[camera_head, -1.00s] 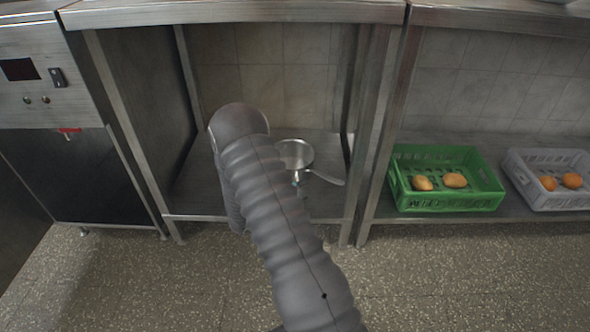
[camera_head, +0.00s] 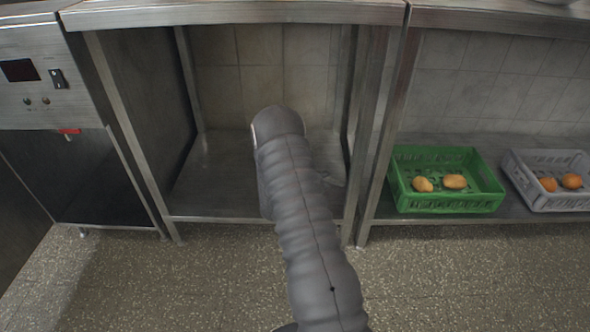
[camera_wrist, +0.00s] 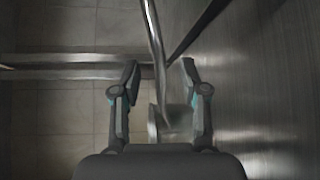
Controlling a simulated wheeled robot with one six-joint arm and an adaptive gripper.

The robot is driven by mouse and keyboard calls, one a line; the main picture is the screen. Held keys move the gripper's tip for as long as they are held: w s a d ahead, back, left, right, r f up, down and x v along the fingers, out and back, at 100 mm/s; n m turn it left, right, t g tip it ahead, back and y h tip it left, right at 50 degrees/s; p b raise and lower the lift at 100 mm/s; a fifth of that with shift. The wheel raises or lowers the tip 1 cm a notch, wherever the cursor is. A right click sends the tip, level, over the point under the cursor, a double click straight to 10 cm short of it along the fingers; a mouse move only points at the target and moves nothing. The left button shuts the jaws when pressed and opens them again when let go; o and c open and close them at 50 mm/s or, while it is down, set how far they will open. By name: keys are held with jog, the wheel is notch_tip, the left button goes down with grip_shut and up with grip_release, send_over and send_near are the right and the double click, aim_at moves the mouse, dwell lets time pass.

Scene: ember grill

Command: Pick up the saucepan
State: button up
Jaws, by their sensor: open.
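The saucepan is almost wholly hidden behind my arm in the head view; only a faint bit of what looks like its handle (camera_head: 334,181) shows to the right of the arm, on the lower steel shelf (camera_head: 230,192). In the wrist view a pale metallic shape (camera_wrist: 174,118), apparently the saucepan, shows between my fingers, low in the picture. My gripper (camera_wrist: 160,68) is open, with one finger on each side of that shape. I cannot tell whether either finger touches it. The gripper itself is hidden in the head view.
A green crate (camera_head: 445,204) and a grey crate (camera_head: 550,203), both with brown-orange food pieces, stand on the shelf to the right. Steel posts (camera_head: 372,150) and the upper counter (camera_head: 240,13) frame the bay. The tiled wall closes its back.

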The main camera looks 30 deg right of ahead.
aim_at(327, 179)
jog(key=shift+x, duration=1.55)
grip_shut()
jog(key=shift+r, duration=0.1)
jog(key=shift+r, duration=0.1)
